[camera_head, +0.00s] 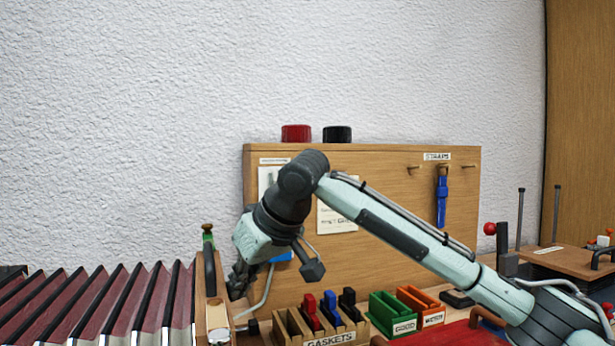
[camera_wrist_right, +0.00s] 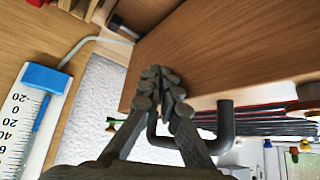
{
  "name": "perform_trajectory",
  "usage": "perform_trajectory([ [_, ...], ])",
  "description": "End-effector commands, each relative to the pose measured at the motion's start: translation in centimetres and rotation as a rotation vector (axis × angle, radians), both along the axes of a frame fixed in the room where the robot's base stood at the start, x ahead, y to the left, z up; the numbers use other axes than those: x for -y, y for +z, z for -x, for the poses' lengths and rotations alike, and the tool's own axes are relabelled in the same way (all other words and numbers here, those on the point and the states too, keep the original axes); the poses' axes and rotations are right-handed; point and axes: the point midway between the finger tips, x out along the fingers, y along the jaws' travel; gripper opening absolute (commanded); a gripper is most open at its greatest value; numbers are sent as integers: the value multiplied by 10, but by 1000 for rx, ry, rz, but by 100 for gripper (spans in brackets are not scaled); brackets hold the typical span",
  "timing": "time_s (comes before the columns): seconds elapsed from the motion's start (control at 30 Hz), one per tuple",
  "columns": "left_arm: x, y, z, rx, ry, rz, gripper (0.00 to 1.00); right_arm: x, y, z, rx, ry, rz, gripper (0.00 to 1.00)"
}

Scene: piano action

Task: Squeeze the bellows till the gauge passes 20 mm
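The bellows (camera_head: 95,305) has maroon folds and lies at the lower left in the head view. Its wooden end board (camera_head: 203,300) carries a dark handle (camera_head: 210,270). The handle also shows in the right wrist view (camera_wrist_right: 225,125). My right gripper (camera_head: 236,285) is beside that board, partly hidden behind its own wrist. In the wrist view its fingers (camera_wrist_right: 160,85) meet at the tips, close to the handle; I see nothing clearly held between them. The white gauge scale (camera_wrist_right: 17,125) has a blue block and a short blue strip beside its numbers; the exact reading is unclear. My left gripper is out of view.
A gaskets rack (camera_head: 325,335), a green bin (camera_head: 392,312) and an orange bin (camera_head: 420,305) stand below the arm. A red-knobbed device (camera_head: 490,229) is at right.

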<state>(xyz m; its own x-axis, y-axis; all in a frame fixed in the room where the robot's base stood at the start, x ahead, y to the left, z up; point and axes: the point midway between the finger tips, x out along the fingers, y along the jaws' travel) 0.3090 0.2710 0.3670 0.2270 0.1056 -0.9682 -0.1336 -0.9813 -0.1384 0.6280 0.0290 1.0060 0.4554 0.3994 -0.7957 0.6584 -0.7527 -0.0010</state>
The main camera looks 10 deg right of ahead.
Motion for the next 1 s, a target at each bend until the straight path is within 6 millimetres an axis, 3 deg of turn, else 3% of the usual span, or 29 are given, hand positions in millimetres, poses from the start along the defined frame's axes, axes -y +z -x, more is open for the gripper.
perform_trajectory([
  [0.27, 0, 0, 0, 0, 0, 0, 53, -2, 0, 2, 0, 9, -4, 0],
  [1.0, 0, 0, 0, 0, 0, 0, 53, 23, 0, -4, -1, 2, -1, 0],
])
